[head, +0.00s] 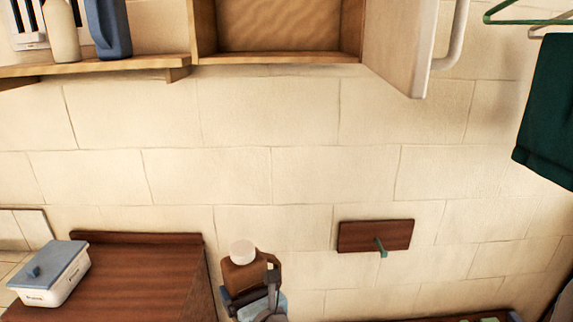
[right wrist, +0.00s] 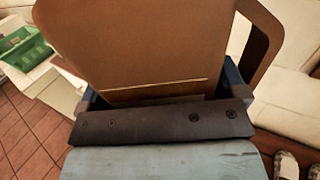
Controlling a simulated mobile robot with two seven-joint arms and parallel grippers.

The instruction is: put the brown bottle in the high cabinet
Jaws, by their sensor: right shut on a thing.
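The brown bottle (head: 243,275) with a white cap is upright in the lower middle of the head view. My right gripper (head: 249,293) is shut on it, and its body hides the lower part of the bottle. In the right wrist view the brown bottle (right wrist: 140,45) fills the top, with its handle at the right, between the fingers of my right gripper (right wrist: 160,95). The high cabinet (head: 280,57) is on the wall at the top, its door (head: 400,40) swung open to the right. The visible part of its inside is empty. My left gripper is not in view.
A wooden shelf (head: 95,67) with a cream bottle (head: 61,30) and a blue bottle (head: 108,28) is left of the cabinet. A brown counter (head: 140,275) carries a white box (head: 50,285) with a blue lid. A hook board (head: 375,235) and green towel (head: 548,110) are at the right.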

